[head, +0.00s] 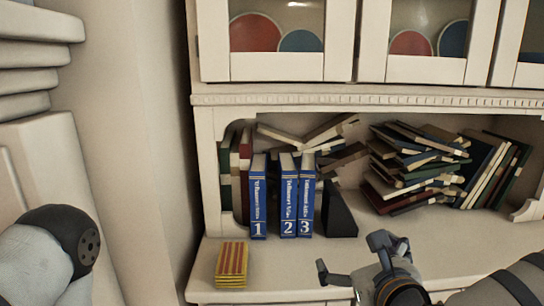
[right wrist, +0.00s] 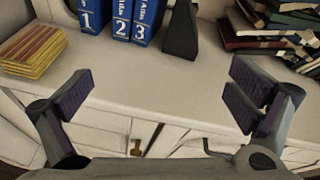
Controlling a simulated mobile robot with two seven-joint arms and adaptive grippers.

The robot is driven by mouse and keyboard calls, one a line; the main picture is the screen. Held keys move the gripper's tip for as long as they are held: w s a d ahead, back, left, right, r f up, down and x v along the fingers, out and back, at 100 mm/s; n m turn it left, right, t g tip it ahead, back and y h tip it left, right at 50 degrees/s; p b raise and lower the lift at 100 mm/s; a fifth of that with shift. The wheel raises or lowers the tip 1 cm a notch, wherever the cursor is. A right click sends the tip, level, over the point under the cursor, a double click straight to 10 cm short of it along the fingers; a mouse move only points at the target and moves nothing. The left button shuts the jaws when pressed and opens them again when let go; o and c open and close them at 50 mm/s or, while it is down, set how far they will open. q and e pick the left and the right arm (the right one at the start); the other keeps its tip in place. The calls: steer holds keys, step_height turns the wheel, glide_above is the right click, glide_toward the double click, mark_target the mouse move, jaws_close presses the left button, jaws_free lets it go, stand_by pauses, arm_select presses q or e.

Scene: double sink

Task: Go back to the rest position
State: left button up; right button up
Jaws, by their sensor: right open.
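My right gripper (head: 350,262) is open and empty in front of the hutch's shelf, at the lower right of the head view. At the left of the head view, part of my left arm (head: 50,255) shows. My left gripper is out of view.
Blue volumes 1 (head: 258,205), 2 (head: 289,205) and 3 (head: 306,205) stand upright beside a dark bookend (head: 340,212). A red-and-yellow striped stack (head: 231,264) lies at the front left of the shelf (head: 300,265). Piled books (head: 415,165) fill the right.

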steer(key=s+a+f+n+g+y, duration=0.15)
steer(key=s+f+n+g, duration=0.25)
steer(key=s+f+n, duration=0.45)
steer(key=s+a+f+n+g+y, duration=0.1)
steer(key=s+a+f+n+g, duration=0.4)
steer(key=f+n, duration=0.6)
steer(key=s+d+f+n+g+h, duration=0.1)
steer(key=s+d+f+n+g, duration=0.2)
steer(key=s+d+n, duration=0.3)
steer(key=s+d+f+n+g+h, duration=0.2)
steer(key=s+d+f+n, duration=0.4)
steer(key=s, duration=0.7)
steer(key=shift+d+f+g, duration=0.2)
steer(key=shift+d+g, duration=0.5)
steer(key=shift+d, duration=0.2)
steer(key=shift+s+n+h, duration=0.1)
steer(key=shift+n+h, duration=0.15)
